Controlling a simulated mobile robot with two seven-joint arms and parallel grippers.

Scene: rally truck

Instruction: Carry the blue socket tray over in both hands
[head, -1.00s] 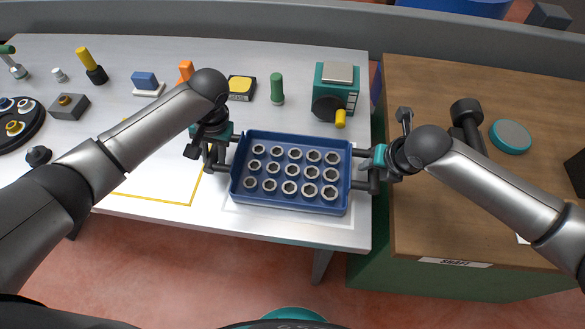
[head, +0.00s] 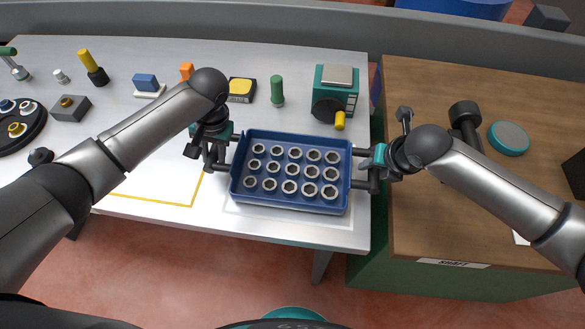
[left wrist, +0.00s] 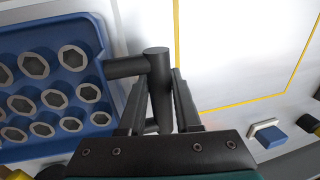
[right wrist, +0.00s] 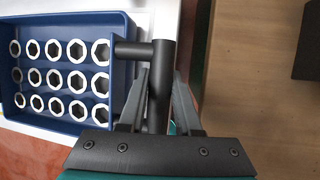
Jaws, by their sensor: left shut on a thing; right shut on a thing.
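The blue socket tray (head: 290,207) holds rows of grey hex sockets and is over the front right part of the light grey table in the head view. My left gripper (head: 219,160) is shut on the tray's left handle, a dark bar that shows in the left wrist view (left wrist: 158,80). My right gripper (head: 372,170) is shut on the right handle, which shows in the right wrist view (right wrist: 160,80). The tray looks level. I cannot tell whether its underside touches the table.
A yellow outline (head: 170,202) marks bare table left of the tray, partly under my left arm. A teal device with a yellow knob (head: 336,92), a green cylinder (head: 277,90) and a yellow-topped box (head: 241,90) stand behind the tray. A wooden bench (head: 430,215) adjoins at right.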

